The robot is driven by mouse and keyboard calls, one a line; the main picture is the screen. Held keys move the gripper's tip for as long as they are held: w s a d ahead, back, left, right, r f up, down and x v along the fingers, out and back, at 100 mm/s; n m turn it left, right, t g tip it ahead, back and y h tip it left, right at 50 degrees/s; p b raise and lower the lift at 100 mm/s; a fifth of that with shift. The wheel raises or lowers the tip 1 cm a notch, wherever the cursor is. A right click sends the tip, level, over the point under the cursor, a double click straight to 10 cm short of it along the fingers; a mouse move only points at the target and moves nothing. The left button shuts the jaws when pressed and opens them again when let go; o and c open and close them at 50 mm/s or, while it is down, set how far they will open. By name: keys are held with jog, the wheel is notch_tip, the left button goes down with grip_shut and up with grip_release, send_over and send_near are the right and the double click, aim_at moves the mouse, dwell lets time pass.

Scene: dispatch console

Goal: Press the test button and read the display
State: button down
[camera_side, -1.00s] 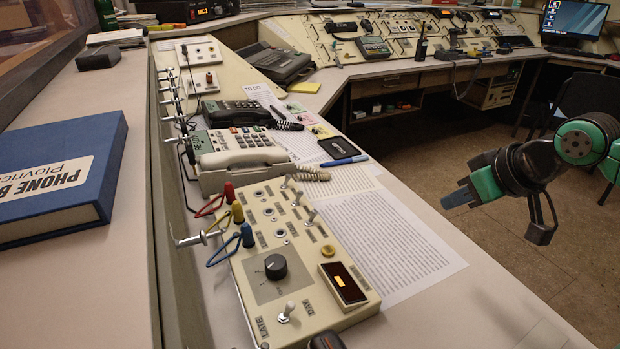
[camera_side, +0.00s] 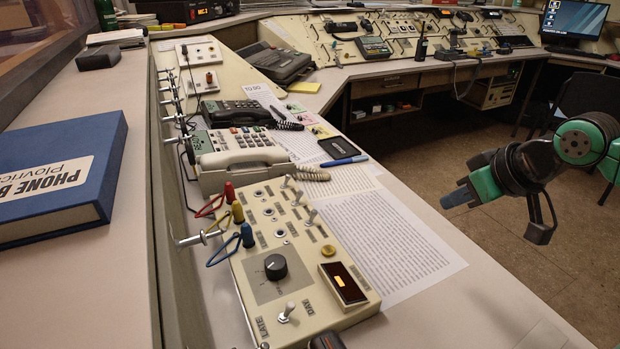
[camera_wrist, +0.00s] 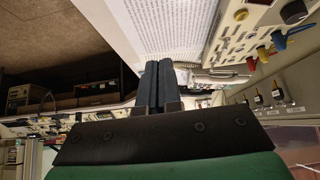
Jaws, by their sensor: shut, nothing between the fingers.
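A cream control box (camera_side: 300,262) lies on the desk. It has a round yellow button (camera_side: 328,250), also visible in the wrist view (camera_wrist: 241,15); I cannot read a test label on it. Beside the button is a small dark display (camera_side: 343,284) with a short amber glow; no clear reading is legible. My gripper (camera_side: 455,198) hangs right of the desk edge, well apart from the box and button. Its two dark fingers (camera_wrist: 156,86) are together and empty in the wrist view.
A black knob (camera_side: 275,267), toggle switches and red, yellow and blue plugs (camera_side: 247,236) stand up from the box. A beige telephone (camera_side: 243,167) is behind it. Printed sheets (camera_side: 391,238) lie beside it. Between my gripper and the desk is open air.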

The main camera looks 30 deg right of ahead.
jog(key=w+a+r+n, duration=0.1)
jog(key=w+a+n, duration=0.4)
jog(key=n+t+y, duration=0.2)
jog(key=n, duration=0.4)
send_over(332, 252)
jog(key=shift+f, duration=0.3)
jog(key=shift+d+f, duration=0.1)
jog(key=shift+f, duration=4.35)
jog(key=shift+f, duration=0.1)
jog(key=shift+f, duration=0.3)
jog(key=shift+r, duration=0.1)
jog(key=shift+r, duration=0.35)
